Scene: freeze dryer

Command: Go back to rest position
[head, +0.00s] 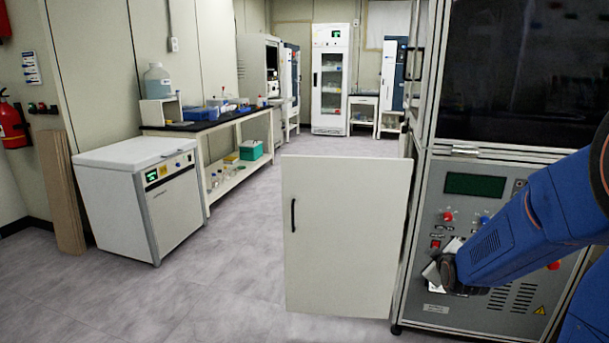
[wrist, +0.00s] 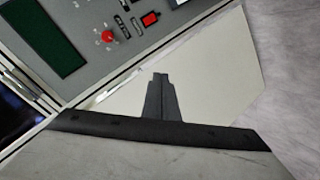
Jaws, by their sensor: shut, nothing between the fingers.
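The freeze dryer's grey control panel (head: 440,215) is at the right in the head view. Its dark green display, red knob (wrist: 108,36) and red switch (wrist: 150,18) also show at the top left of the wrist view. A white door (head: 345,235) with a black handle stands swung out from the cabinet's left edge; it fills the middle of the wrist view (wrist: 212,80). My blue arm reaches in from the right, in front of the panel. My gripper (wrist: 160,76) is shut and empty, its dark fingers seen against the white door. In the head view its fingertips are hard to make out.
A white chest unit (head: 140,200) and a long bench (head: 215,125) with bottles and boxes line the left wall. A glass-door fridge (head: 331,80) stands at the back. The grey floor between bench and door is clear.

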